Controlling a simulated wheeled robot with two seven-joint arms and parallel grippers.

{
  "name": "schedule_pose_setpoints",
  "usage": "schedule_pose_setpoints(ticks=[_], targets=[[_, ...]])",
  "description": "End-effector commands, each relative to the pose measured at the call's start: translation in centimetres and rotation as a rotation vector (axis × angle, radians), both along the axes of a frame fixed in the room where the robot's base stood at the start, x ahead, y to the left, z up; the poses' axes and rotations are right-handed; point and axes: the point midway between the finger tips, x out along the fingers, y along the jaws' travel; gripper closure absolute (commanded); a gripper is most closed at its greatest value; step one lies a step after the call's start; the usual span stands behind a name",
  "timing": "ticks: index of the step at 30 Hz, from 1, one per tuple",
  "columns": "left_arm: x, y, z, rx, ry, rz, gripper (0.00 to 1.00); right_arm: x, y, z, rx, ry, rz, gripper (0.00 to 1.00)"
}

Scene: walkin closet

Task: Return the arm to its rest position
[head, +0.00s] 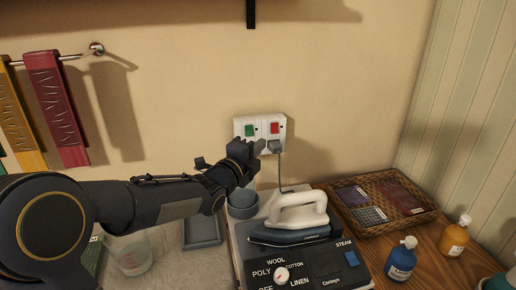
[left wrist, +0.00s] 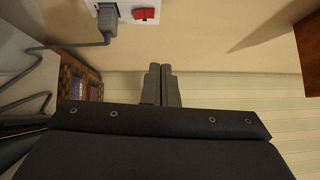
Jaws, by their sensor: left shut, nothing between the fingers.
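My left arm reaches in from the left in the head view. Its gripper (head: 262,147) is in front of the wall socket plate (head: 242,121), near the plug (head: 274,147). In the left wrist view the two fingers (left wrist: 161,85) are together with nothing between them. That view also shows the plug (left wrist: 107,22) in the socket and the red switch (left wrist: 145,13), both apart from the fingers. The head view shows a green switch (head: 250,131) and a red switch (head: 275,128). My right gripper is in neither view.
Below the gripper stand an iron (head: 297,225) on its station (head: 310,268) and a grey cup (head: 242,204). A wicker tray (head: 423,217), a blue bottle (head: 401,262) and an orange bottle (head: 454,238) are at the right. Towels (head: 57,108) hang at the left.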

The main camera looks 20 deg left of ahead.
Motion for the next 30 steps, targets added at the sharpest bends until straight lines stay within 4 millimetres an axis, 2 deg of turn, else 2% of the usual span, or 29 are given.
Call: schedule_pose_setpoints(ticks=[10,14,17,20,21,24,27,30], targets=[[-0.3,0.4,0.0,-0.03,0.02,0.009,1.0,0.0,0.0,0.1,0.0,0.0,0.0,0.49],[-2.9,2.7,-0.5,-0.253,0.166,0.071,1.0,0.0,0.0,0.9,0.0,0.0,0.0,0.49],[-7.5,4.5,-1.9,-0.577,0.376,0.159,1.0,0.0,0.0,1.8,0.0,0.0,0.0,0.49],[-14.0,4.6,-4.0,-0.944,0.618,0.274,1.0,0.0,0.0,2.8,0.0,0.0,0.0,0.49],[-16.9,4.1,-5.0,-1.082,0.713,0.329,1.0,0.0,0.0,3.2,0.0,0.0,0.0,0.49],[-23.5,2.1,-7.1,-1.363,0.919,0.473,1.0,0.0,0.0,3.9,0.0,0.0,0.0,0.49],[-28.9,0.2,-8.7,-1.554,1.068,0.62,1.0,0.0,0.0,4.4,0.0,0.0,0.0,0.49],[-32.6,-1.2,-9.9,-1.672,1.165,0.744,1.0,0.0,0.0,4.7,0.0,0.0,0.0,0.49]])
